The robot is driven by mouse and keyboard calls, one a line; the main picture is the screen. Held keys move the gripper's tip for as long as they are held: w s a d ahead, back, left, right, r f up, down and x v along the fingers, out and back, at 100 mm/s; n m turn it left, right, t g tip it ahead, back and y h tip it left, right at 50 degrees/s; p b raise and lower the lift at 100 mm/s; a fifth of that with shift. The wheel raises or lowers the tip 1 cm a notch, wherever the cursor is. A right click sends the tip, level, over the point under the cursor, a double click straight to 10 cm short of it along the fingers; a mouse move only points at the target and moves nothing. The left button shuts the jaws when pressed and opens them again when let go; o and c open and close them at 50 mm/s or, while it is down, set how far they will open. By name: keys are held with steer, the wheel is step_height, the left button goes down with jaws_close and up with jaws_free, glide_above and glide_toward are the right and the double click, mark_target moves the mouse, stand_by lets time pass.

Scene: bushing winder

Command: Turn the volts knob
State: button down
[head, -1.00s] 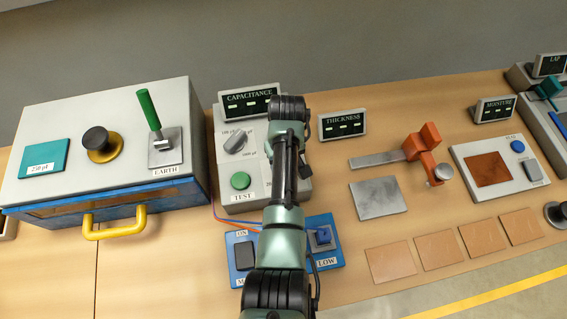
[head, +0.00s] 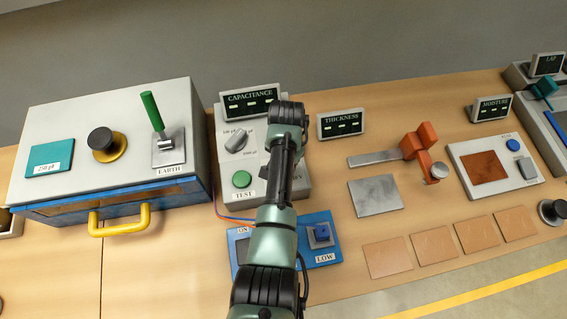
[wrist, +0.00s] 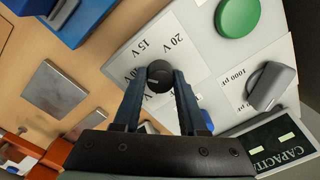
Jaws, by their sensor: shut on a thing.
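The volts knob (wrist: 159,76) is a small round black knob in the wrist view, on a white panel face (wrist: 205,60) printed "15 V" and "20 V". My gripper (wrist: 160,86) has its two blue fingers closed on either side of the knob. The fingers and my gripper body hide part of the dial markings. In the head view my arm covers the knob and my gripper, over the right side of the grey capacitance tester (head: 230,205).
The tester also carries a grey selector knob (head: 237,142) and a green TEST button (head: 242,179). A blue switch box (head: 322,252) stands in front, partly behind my arm. A box with a green EARTH lever (head: 152,110) is left; a thickness gauge (head: 412,145) is right.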

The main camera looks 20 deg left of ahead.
steer(key=m, duration=0.6)
steer(key=shift+w+r+m+p, duration=0.1)
steer(key=shift+m+p, duration=0.2)
steer(key=shift+p, duration=0.05)
stand_by(0.5)
steer(key=shift+c, duration=2.3)
jaws_free()
step_height(320, 180, up, 13)
steer(key=b, duration=0.2)
steer(key=shift+s, duration=0.25)
steer(key=shift+d, duration=0.1)
